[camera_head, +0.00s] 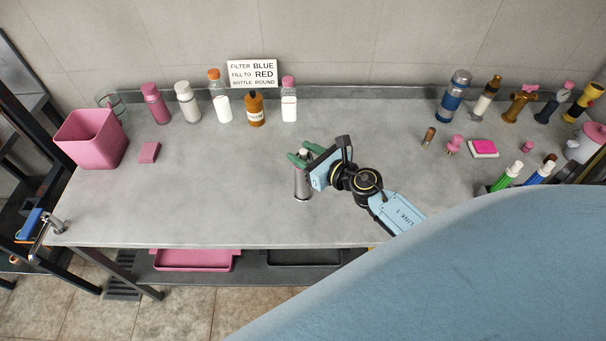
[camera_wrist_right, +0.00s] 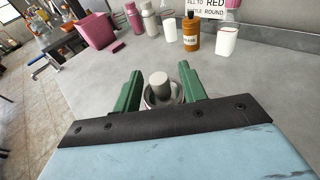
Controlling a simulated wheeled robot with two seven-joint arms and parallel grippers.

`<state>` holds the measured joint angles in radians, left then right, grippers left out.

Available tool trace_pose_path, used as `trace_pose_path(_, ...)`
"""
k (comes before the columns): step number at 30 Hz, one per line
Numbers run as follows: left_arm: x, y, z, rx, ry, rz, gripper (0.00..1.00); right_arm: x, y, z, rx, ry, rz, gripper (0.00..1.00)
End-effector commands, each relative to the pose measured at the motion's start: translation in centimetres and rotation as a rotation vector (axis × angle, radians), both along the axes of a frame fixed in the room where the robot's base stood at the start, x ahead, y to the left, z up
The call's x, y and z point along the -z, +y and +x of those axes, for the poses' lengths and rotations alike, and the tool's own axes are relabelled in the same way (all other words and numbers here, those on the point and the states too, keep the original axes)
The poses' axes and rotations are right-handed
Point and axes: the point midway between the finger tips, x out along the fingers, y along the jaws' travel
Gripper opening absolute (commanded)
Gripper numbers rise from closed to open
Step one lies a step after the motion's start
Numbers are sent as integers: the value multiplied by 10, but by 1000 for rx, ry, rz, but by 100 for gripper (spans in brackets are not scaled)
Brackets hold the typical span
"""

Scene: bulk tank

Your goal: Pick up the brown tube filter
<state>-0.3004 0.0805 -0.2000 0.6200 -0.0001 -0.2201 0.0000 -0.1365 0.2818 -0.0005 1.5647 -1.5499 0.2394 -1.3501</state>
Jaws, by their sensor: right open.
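A small brown tube (camera_head: 428,136) stands upright on the right half of the bench; it is the thing that best fits the brown tube filter. My right gripper (camera_head: 302,157) is well to the left of it, over the middle of the bench. Its green fingers (camera_wrist_right: 158,92) are open, one on each side of the upper part of an upright metal cylinder (camera_head: 302,187) with a pale top. In the right wrist view the cylinder's grey top (camera_wrist_right: 159,84) shows between the fingers; contact cannot be told. My left gripper is not in view.
Bottles, including a brown one (camera_head: 255,108), stand along the back by a sign (camera_head: 252,73). A pink bin (camera_head: 91,138) is at left. A pink stamp-like piece (camera_head: 454,145), a pink pad (camera_head: 484,148) and several tools crowd the right.

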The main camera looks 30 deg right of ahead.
Motion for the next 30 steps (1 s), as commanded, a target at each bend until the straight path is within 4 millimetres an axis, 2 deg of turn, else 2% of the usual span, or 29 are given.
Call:
trace_pose_path(8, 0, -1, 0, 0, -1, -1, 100, 1, 1, 4, -1, 1, 0, 42)
trace_pose_path(18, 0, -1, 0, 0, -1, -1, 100, 1, 1, 4, -1, 1, 0, 0)
trace_pose_path(30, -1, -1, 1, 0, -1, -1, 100, -1, 1, 4, -1, 0, -1, 0)
